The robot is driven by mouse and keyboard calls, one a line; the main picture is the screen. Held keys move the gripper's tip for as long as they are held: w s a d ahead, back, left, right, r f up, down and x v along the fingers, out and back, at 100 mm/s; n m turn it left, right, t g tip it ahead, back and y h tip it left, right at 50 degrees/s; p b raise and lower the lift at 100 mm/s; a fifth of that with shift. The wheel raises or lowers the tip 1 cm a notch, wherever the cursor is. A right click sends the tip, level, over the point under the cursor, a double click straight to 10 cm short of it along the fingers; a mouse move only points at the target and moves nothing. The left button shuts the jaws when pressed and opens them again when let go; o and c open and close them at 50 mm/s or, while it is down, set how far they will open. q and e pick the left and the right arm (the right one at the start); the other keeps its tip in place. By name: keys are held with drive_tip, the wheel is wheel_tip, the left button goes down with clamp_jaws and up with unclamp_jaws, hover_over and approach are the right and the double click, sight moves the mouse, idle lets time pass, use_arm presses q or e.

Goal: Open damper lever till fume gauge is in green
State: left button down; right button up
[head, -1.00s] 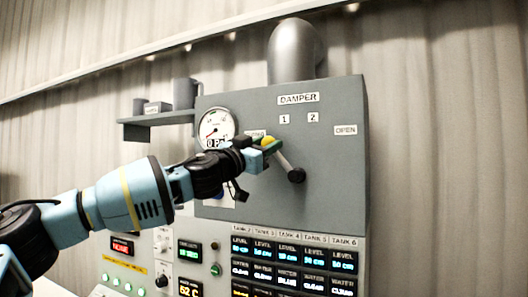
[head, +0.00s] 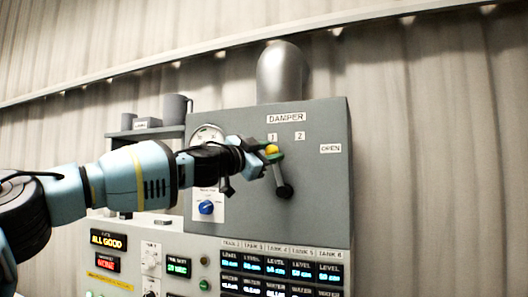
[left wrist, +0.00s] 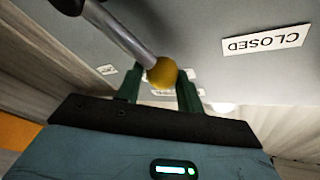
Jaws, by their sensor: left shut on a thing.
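The damper lever (head: 279,175) is on the grey damper box (head: 320,200), with a black pivot at its lower end and a yellow knob (head: 272,149) at its top. It leans slightly left of upright, near mark 1. My left gripper (head: 270,152) is shut on the knob; in the left wrist view the knob (left wrist: 162,73) sits between the green fingers. The CLOSED label (left wrist: 262,42) shows upside down there. The OPEN label (head: 330,148) is at the box's right. The fume gauge (head: 208,130) is mostly hidden behind my arm; its reading is hidden. My right gripper is out of view.
A blue knob (head: 206,207) is below the gauge. Tank displays (head: 280,268) and an ALL GOOD screen (head: 108,241) are on the panel below. A shelf (head: 140,133) with a jug (head: 177,107) is at the left. A pipe (head: 282,72) rises from the box.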

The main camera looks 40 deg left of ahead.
use_arm(q)
drive_tip(key=shift+w+f, duration=0.2)
drive_tip(key=shift+f, duration=0.3)
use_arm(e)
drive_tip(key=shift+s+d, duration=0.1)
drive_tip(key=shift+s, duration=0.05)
use_arm(q)
drive_tip(key=c, duration=1.2)
unclamp_jaws()
drive_tip(key=o, duration=0.3)
drive_tip(key=shift+a+r, duration=0.1)
drive_tip(key=shift+r, duration=0.05)
drive_tip(key=shift+s+r, duration=0.2)
drive_tip(key=shift+s, duration=0.25)
drive_tip(key=v, duration=0.7)
drive_tip(key=shift+f+p, duration=0.2)
drive_tip(key=shift+p, duration=0.2)
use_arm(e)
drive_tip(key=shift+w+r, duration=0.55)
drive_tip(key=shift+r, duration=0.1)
